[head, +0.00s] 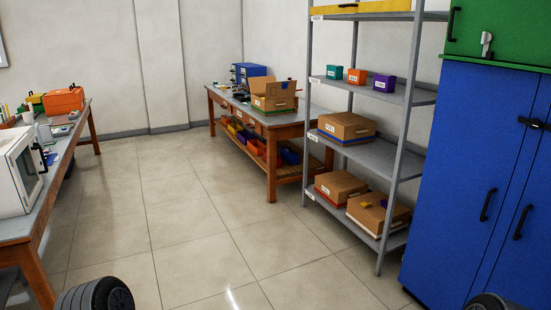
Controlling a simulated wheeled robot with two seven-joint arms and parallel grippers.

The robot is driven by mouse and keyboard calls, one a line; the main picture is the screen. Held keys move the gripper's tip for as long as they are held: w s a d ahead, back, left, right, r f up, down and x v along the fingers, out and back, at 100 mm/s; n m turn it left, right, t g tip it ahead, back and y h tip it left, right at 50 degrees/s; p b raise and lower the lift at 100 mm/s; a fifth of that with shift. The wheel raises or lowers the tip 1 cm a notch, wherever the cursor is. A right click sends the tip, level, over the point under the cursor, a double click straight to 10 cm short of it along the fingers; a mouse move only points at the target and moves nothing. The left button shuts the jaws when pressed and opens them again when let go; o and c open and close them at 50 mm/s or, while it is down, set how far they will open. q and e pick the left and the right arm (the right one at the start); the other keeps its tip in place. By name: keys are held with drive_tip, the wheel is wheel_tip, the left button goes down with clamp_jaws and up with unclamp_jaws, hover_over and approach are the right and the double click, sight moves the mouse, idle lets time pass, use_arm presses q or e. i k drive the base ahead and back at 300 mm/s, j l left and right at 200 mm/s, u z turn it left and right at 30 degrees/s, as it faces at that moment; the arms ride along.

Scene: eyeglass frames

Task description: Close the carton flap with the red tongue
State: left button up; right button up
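An open cardboard carton (274,103) with a green stripe stands on the near end of the back workbench (285,119), its flaps raised. Small dark and orange marks show on its raised flaps, too small to make out. On the shelf unit stand a carton with a blue band (346,126), a carton with a red band (339,187) and a carton with yellow and purple pieces on top (382,223). I cannot make out a red tongue on any flap. Neither gripper shows; only dark rounded parts, seemingly of my arms, show at the bottom edge.
The grey metal shelf unit (403,137) stands right of the back workbench, beside a blue cabinet (468,185). A left workbench (30,238) carries a white microwave (16,180) and an orange case (63,101). The tiled floor (185,210) between is clear.

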sight(257, 84)
drive_tip(key=i+j+u, duration=0.35)
drive_tip(key=i, duration=0.2)
drive_tip(key=i+j+u, duration=0.3)
drive_tip(key=i, duration=0.3)
drive_tip(key=i+u, duration=0.35)
drive_tip(key=i, duration=2.75)
drive_tip(key=i+j, duration=0.1)
drive_tip(key=i, duration=2.45)
drive_tip(key=i+z, duration=0.4)
drive_tip(key=i+j+z, duration=0.2)
drive_tip(key=i+z, duration=0.25)
drive_tip(key=i+j+z, duration=0.65)
drive_tip(key=z, duration=0.15)
drive_tip(key=i+j+z, duration=0.25)
drive_tip(key=j+z, duration=0.2)
drive_tip(key=i+j+z, duration=0.15)
drive_tip(key=j+z, duration=0.3)
drive_tip(key=j, duration=0.4)
drive_tip(key=j+z, duration=0.5)
drive_tip(key=j, duration=0.35)
drive_tip(key=k+j+z, duration=0.1)
drive_tip(key=j+z, duration=0.35)
drive_tip(key=j, duration=0.4)
